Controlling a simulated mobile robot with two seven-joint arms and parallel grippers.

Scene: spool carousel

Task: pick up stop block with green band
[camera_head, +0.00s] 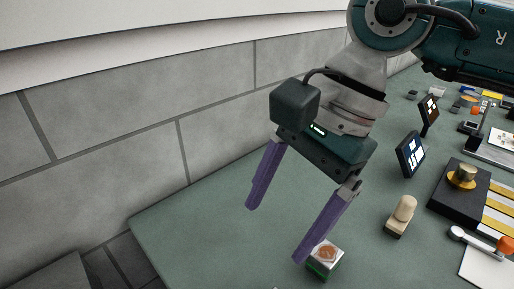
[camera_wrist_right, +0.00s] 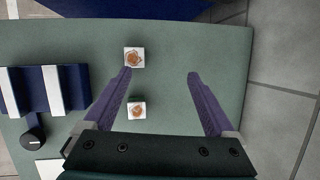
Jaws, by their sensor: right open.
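The stop block with the green band (camera_head: 324,260) stands on the green table at the bottom of the head view, with a pale top, a copper-orange disc and green low on its side. My right gripper (camera_head: 274,234) is open and empty above the table, one purple finger overlapping the block's left edge in the picture. In the right wrist view, two similar pale-topped blocks show: a lower one (camera_wrist_right: 136,111) beside the left finger and an upper one (camera_wrist_right: 134,57) beyond its tip. The lower one has a dark green edge. The right gripper's fingers (camera_wrist_right: 160,78) are spread, with bare table between them.
A tan peg-shaped piece (camera_head: 402,212) stands right of the block. A dark block with a brass knob (camera_head: 461,176) and a yellow-striped surface lie further right. Small dark panels (camera_head: 411,155) stand behind. The table's left side is clear up to its edge by the wall.

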